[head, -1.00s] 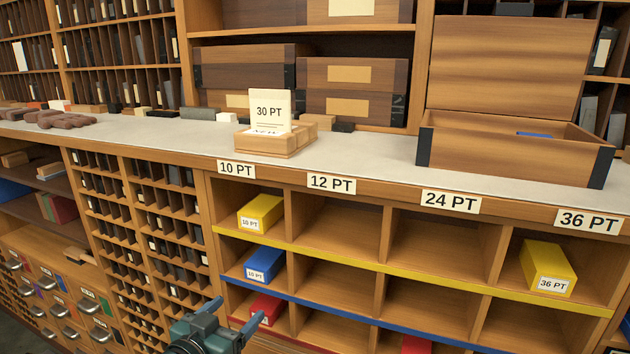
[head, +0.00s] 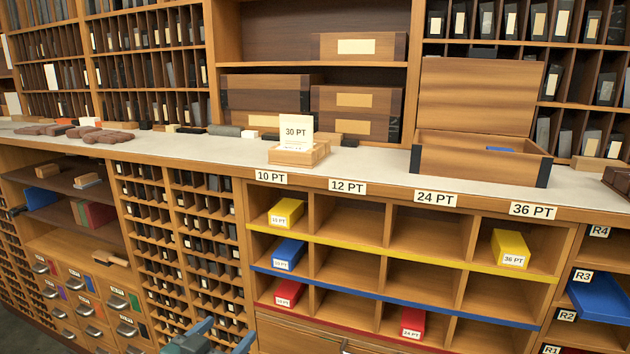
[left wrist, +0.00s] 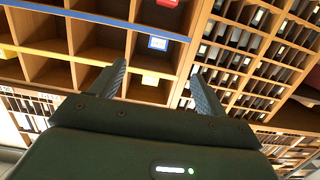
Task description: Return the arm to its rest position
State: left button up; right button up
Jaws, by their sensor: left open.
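My left gripper (head: 218,335) shows at the bottom of the head view, low in front of the pigeonhole shelf (head: 350,266). In the left wrist view, its two fingers (left wrist: 158,88) stand wide apart with nothing between them. It is open and empty, clear of the shelf's blocks. My right gripper is not in view.
Yellow (head: 286,212), blue (head: 289,253) and red (head: 288,292) blocks sit in the 10 PT column. A yellow block (head: 510,249) sits under 36 PT and a red one (head: 413,323) under 24 PT. An open wooden box (head: 480,165) and a 30 PT card (head: 296,130) stand on the counter.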

pick_arm(q)
jog(key=s+d+f+g+y+p, duration=0.1)
jog(key=s+f+g, duration=0.1)
jog(key=s+f, duration=0.5)
jog(key=s+d+f+n+g+y+p, duration=0.1)
jog(key=s+f+g, duration=0.1)
jog(key=s+f, duration=0.6)
jog(key=s, duration=0.7)
jog(key=shift+s+d+g, duration=0.25)
jog(key=shift+s+g, duration=0.05)
jog(key=shift+d, duration=0.15)
